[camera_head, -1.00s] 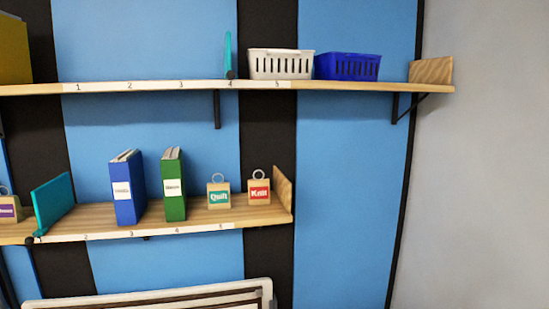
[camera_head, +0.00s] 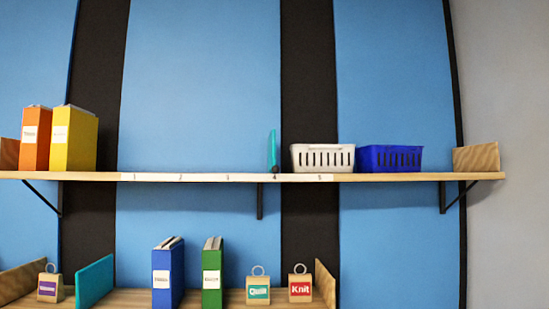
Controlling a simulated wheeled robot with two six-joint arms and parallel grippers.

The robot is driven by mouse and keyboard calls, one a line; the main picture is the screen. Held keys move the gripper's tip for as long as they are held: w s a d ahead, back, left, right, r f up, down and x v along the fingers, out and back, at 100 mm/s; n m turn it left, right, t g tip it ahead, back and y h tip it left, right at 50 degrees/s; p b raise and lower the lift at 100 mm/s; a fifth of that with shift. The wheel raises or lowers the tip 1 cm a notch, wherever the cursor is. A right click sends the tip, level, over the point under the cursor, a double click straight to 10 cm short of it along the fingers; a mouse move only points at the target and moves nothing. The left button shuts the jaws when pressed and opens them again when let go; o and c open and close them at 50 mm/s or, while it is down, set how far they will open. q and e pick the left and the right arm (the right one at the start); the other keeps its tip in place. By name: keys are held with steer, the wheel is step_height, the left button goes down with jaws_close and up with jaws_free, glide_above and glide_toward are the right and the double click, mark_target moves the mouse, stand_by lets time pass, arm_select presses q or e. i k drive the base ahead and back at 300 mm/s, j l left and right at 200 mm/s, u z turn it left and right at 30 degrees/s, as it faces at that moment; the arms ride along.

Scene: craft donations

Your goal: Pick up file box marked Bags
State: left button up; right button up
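Several file boxes with white labels stand upright on two wall shelves. An orange file box (camera_head: 36,141) and a yellow file box (camera_head: 73,140) stand side by side at the left of the upper shelf (camera_head: 410,177). A blue file box (camera_head: 168,275) and a green file box (camera_head: 212,275) stand on the lower shelf (camera_head: 130,299), with a small gap between them. The labels are too small and blurred to read, so I cannot tell which is marked Bags. Neither of my grippers is in view.
A teal divider (camera_head: 272,150), a white basket (camera_head: 322,158) and a blue basket (camera_head: 389,158) stand on the upper shelf. Below are another teal divider (camera_head: 95,281) and tags, including Knit (camera_head: 300,286). The upper shelf's middle is empty.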

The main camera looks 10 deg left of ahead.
mark_target(212, 253)
steer(key=i+j+u, duration=0.25)
steer(key=i, duration=0.25)
steer(key=i+u, duration=0.25)
steer(key=i, duration=0.3)
